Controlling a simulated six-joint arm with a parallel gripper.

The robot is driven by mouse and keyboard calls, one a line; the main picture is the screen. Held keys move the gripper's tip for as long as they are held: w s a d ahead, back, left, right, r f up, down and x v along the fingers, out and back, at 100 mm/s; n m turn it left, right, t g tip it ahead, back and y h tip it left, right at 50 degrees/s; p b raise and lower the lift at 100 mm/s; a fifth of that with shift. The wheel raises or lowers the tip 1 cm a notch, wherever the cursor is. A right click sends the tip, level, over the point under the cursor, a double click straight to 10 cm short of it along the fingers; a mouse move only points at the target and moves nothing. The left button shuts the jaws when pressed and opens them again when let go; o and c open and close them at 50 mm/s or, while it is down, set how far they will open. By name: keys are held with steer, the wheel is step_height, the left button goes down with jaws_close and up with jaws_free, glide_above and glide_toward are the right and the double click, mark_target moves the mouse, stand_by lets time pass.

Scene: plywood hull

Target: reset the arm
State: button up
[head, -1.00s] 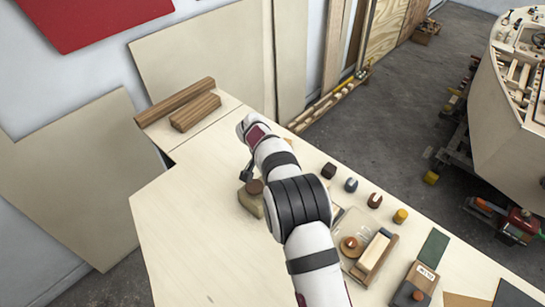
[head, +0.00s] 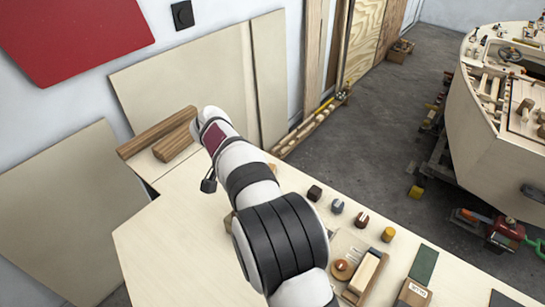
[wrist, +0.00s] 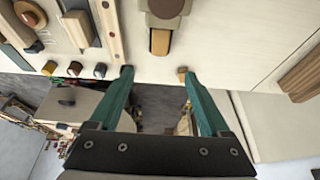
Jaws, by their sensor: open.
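My gripper (wrist: 155,74) shows in the wrist view with two green fingers apart and nothing between them. The workbench (head: 165,255) fills the top of that view, beyond the fingertips. In the head view my arm reaches across the bench from the lower right, its wrist raised near the wooden bars. Only a small dark part of the arm's end shows there; the fingers cannot be made out. A block with a round brown top (wrist: 166,8) lies on the bench ahead of the fingers, apart from them. My arm hides most of it in the head view.
Two wooden bars (head: 158,134) lie at the bench's far end. Several small coloured pieces (head: 338,206) line its right edge, near a round wooden knob (head: 342,269) and a pale block (head: 366,272). A boat hull (head: 470,130) stands right. The bench's left part is clear.

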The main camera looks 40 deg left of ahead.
steer(key=w+d+r+m+g, duration=0.1)
steer(key=d+r, duration=0.3)
steer(key=d, duration=0.8)
steer(key=w+d+r+m+g, duration=0.15)
steer(key=d+r, duration=0.25)
steer(key=d, duration=0.8)
steer(key=s+d+r+g, duration=0.1)
steer(key=s+d+r, duration=0.1)
steer(key=s+d, duration=0.45)
steer(key=s+d+f+m+y, duration=0.1)
steer(key=s+d+f, duration=0.1)
steer(key=s+d, duration=0.3)
steer(key=s+d+f+m+g, duration=0.1)
steer(key=s+d+m, duration=0.1)
steer(key=s+d, duration=0.4)
steer(key=s, duration=0.5)
steer(key=shift+d+f+y, duration=0.25)
steer(key=shift+f+y, duration=0.15)
